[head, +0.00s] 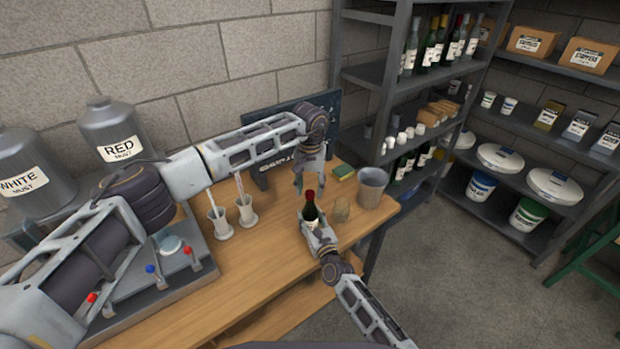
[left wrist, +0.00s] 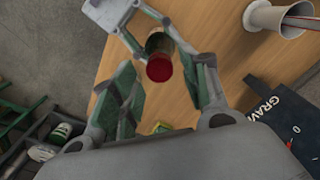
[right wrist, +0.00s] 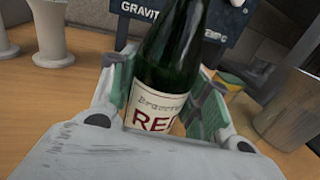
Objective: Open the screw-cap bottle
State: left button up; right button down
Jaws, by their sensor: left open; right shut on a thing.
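The screw-cap bottle (head: 310,209) is dark green with a red cap and stands upright on the wooden bench. Its pale label with red letters shows in the right wrist view (right wrist: 158,105). My right gripper (head: 314,228) is shut on the bottle's body, low around the label; its fingers flank the bottle in the right wrist view (right wrist: 162,95). My left gripper (head: 309,183) is open above the bottle, pointing down. In the left wrist view the red cap (left wrist: 159,68) lies between and beyond the open left fingers (left wrist: 165,90), apart from them.
A green-yellow sponge-like block (head: 343,172) lies behind. Two white cylinders (head: 246,211) stand left. A dark sign board (head: 335,112) stands behind my left arm. Bare bench (head: 262,262) lies front left.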

pick_arm(q)
jog(key=shift+f, duration=0.85)
grip_shut()
